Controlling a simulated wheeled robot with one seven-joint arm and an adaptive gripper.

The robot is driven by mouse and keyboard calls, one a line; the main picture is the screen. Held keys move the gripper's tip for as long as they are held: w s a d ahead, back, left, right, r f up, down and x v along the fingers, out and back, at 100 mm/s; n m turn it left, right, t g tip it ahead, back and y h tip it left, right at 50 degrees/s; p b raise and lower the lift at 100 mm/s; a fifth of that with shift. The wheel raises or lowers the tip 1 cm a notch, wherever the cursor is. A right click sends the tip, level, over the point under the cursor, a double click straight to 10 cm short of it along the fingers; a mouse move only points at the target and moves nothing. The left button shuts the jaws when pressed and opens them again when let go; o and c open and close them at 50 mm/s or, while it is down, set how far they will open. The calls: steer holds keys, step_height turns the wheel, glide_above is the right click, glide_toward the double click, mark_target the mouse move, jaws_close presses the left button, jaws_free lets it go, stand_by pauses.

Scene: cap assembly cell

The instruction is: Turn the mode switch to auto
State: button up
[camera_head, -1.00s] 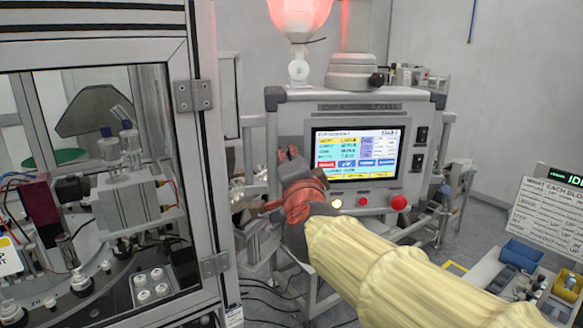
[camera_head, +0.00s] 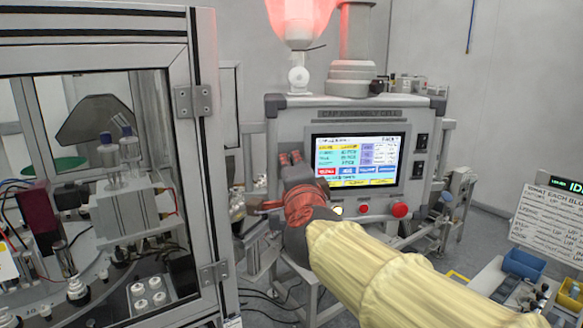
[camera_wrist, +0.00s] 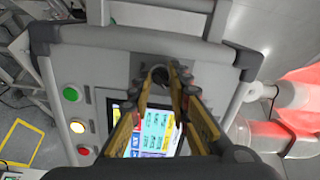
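The control panel (camera_head: 290,122) faces me with its lit display (camera_head: 357,160). My gripper (camera_head: 290,157) is at the panel's left side, left of the display. In the wrist view its two fingers (camera_wrist: 162,72) stand apart and point at the panel face. A small dark round knob (camera_wrist: 159,76), seemingly the mode switch, shows between the fingertips. I cannot tell whether the fingers touch it, nor which way it is turned. In the head view my gripper hides it.
A green button (camera_wrist: 71,94) shows in the wrist view. A framed glass enclosure (camera_head: 207,170) stands close on the left.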

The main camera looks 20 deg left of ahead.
steer(key=o, duration=0.5)
steer(key=shift+c, duration=0.2)
steer(key=v, duration=1.2)
steer(key=shift+a, duration=0.1)
